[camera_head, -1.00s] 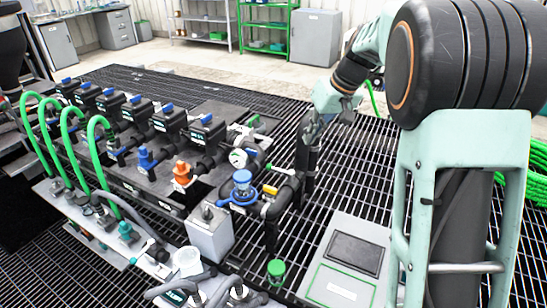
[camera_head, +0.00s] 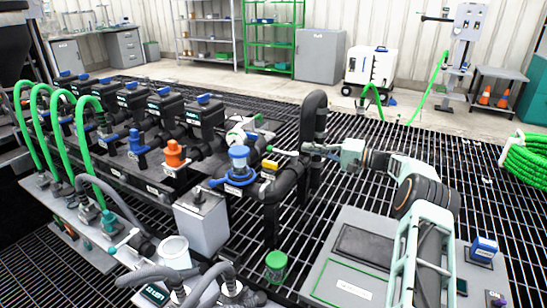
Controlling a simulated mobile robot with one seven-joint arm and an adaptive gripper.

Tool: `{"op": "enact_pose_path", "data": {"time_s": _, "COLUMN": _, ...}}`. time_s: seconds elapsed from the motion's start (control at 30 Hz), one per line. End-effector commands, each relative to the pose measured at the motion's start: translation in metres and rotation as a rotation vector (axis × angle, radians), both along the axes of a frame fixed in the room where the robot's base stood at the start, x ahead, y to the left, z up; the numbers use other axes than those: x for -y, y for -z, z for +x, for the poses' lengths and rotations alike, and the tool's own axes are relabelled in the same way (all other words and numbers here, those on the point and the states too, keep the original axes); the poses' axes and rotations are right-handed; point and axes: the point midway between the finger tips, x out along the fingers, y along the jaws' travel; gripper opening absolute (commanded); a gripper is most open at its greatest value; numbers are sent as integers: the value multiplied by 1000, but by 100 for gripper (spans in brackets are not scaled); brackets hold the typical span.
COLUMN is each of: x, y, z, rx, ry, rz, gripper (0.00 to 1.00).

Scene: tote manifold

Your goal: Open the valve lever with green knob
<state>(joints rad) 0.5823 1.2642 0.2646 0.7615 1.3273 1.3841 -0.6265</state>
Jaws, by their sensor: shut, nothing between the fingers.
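A small green knob (camera_head: 269,148) sits at the left end of a thin pale lever (camera_head: 284,152) beside the black pipework, right of the blue-capped fitting. The lever runs roughly sideways in the picture. My gripper (camera_head: 308,149) is shut and empty near the lever's right end, beside the tall black pipe. It is small and partly merged with the pipework, so I cannot tell whether it touches the lever. My arm reaches in from the lower right. The valve body under the lever is hard to make out.
A black pipe (camera_head: 313,110) rises next to my gripper. A blue-capped fitting (camera_head: 239,160) and yellow block (camera_head: 269,166) stand close left. A grey panel box (camera_head: 355,275) lies below my arm. Open floor grating extends to the right.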

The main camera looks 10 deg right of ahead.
Motion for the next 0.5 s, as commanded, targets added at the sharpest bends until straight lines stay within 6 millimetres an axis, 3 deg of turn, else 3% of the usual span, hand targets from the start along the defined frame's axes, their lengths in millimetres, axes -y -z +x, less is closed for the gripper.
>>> {"op": "enact_pose_path", "data": {"time_s": 0.1, "x": 6, "y": 13, "z": 3, "rx": -6, "ry": 14, "rz": 8, "gripper": 0}}
{"op": "enact_pose_path", "data": {"time_s": 0.23, "x": 0, "y": 16, "z": 8, "rx": -7, "ry": 16, "rz": 8, "gripper": 0}}
{"op": "enact_pose_path", "data": {"time_s": 0.5, "x": -41, "y": 19, "z": 32, "rx": -8, "ry": 12, "rz": 5, "gripper": 0}}
